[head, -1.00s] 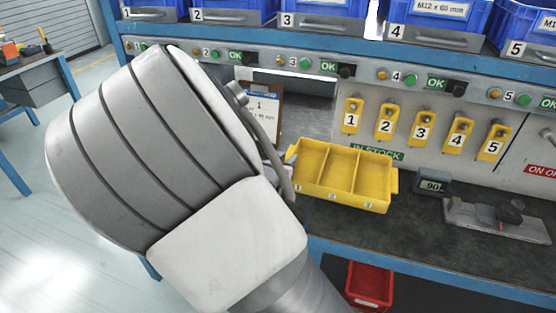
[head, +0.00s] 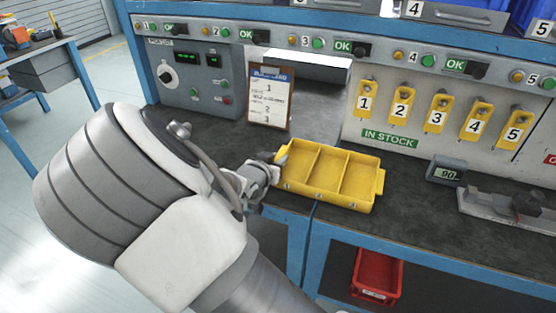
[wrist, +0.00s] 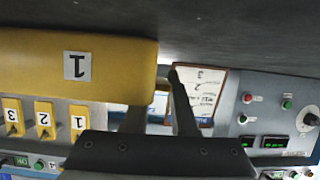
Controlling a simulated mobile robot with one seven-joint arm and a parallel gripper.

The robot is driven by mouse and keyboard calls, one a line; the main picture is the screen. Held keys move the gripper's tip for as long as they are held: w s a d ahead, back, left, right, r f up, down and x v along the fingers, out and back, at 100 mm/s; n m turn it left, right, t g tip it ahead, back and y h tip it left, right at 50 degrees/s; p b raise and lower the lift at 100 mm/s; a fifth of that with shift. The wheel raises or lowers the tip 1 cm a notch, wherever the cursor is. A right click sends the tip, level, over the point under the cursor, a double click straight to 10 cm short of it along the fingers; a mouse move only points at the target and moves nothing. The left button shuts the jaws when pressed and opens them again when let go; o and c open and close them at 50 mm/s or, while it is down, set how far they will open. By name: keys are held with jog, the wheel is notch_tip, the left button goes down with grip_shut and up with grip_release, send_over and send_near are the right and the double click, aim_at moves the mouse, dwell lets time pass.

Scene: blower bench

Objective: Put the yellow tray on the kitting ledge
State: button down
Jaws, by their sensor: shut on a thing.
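The yellow tray (head: 340,180) has three compartments, which look empty, and a lug at each end. In the head view it is level, over the front part of the dark bench top, near its blue front edge. I cannot tell whether it touches the bench. My gripper (head: 277,165) is at its left end, shut on the lug there. In the wrist view, which is upside down, the tray's side (wrist: 60,70) with a label 1 fills the left, and my gripper's fingers (wrist: 157,100) stand either side of the yellow lug. No kitting ledge is clearly marked.
A clipboard (head: 270,98) stands behind the tray beside an opening. Several numbered yellow tags (head: 436,112) hang on the back panel. A small display (head: 446,171) and a metal fixture (head: 515,204) sit to the right. A red bin (head: 376,278) is below the bench.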

jog(key=c, duration=0.7)
grip_release()
